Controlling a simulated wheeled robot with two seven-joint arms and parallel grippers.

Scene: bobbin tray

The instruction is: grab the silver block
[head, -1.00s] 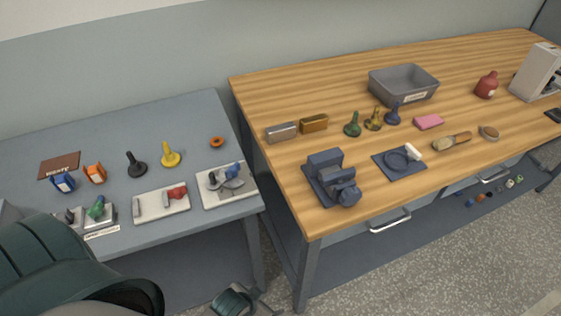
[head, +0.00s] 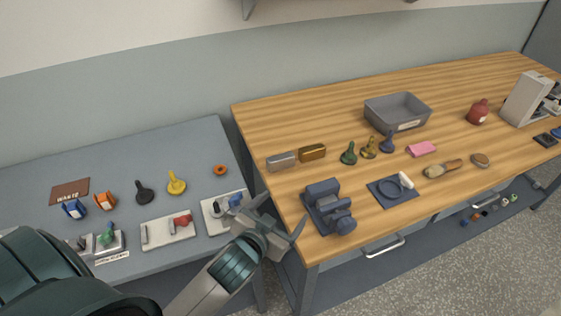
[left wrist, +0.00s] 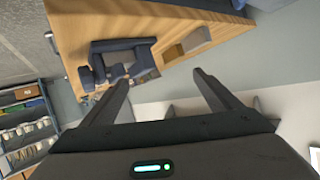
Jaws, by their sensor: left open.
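The silver block (head: 281,161) lies near the left end of the wooden bench, left of a similar brown-gold block (head: 313,152). My left gripper (head: 282,214) is open and empty, in front of the bench's left front corner in the head view. It is apart from the silver block, which shows beyond it. My right gripper is not in view.
A blue vise (head: 330,207) stands close to the silver block. Green, yellow and blue bobbin-like pieces stand right of the blocks, before a grey bin (head: 397,112). A grey side table (head: 120,160) with small items is at left.

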